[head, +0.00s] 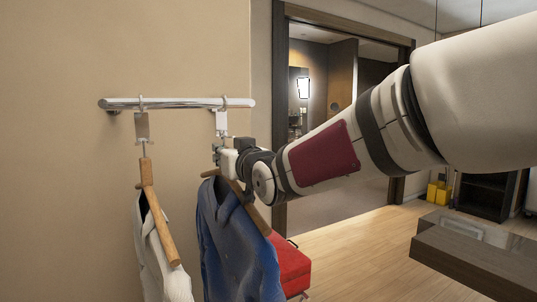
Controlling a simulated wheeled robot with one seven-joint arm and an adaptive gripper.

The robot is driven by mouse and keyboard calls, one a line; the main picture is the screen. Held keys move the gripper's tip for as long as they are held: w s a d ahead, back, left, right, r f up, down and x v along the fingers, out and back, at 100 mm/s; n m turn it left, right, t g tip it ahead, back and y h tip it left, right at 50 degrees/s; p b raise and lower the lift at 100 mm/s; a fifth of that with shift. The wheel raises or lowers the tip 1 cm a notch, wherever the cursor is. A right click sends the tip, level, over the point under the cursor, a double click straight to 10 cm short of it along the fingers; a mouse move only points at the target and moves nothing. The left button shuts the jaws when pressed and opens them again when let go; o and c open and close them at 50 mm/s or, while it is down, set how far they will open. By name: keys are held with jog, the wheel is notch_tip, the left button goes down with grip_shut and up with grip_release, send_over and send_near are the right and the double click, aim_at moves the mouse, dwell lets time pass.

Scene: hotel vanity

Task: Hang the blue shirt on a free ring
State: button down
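The blue shirt (238,250) hangs on a wooden hanger (250,212) below the right end of a chrome rail (180,103). My gripper (221,157) is at the top of this hanger, just under the white tab of the right ring (221,122). My gripper covers the hanger's neck, so I cannot tell whether its fingers are closed on it. A small hook shape shows just below the tab; whether the hanger bears on the ring is unclear. The left ring (142,125) carries another wooden hanger (158,215) with a whitish shirt (158,260).
The rail is fixed to a beige wall (60,200). A red bench (291,266) stands behind the blue shirt. A doorway lies beyond my arm. A dark wooden counter (470,262) is at the lower right, with open wooden floor (350,250) between.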

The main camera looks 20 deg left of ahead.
jog(key=shift+f+b, duration=0.4)
dwell(0.8)
jog(key=c, duration=1.4)
grip_release()
jog(key=shift+f, duration=0.1)
